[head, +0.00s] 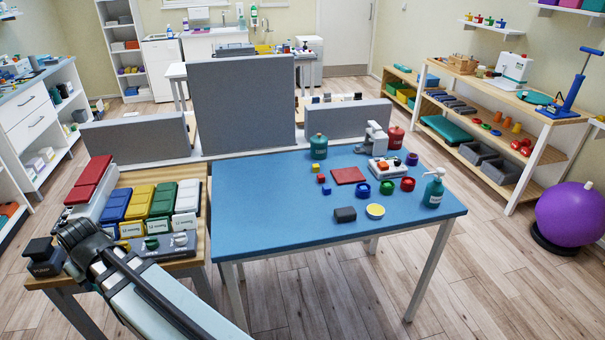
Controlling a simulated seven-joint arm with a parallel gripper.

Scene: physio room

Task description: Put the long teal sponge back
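I cannot make out a long teal sponge on the blue table (290,225). A long teal block (446,130) lies on the middle level of the wooden shelf unit at right; I cannot tell whether it is the sponge. My arm comes up from the bottom edge at lower left, over the front of the small wooden side table. Its dark joint is beside that table's left end. The fingers of my gripper do not show, nor anything held in them.
Grey screens (243,105) stand behind the blue table.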

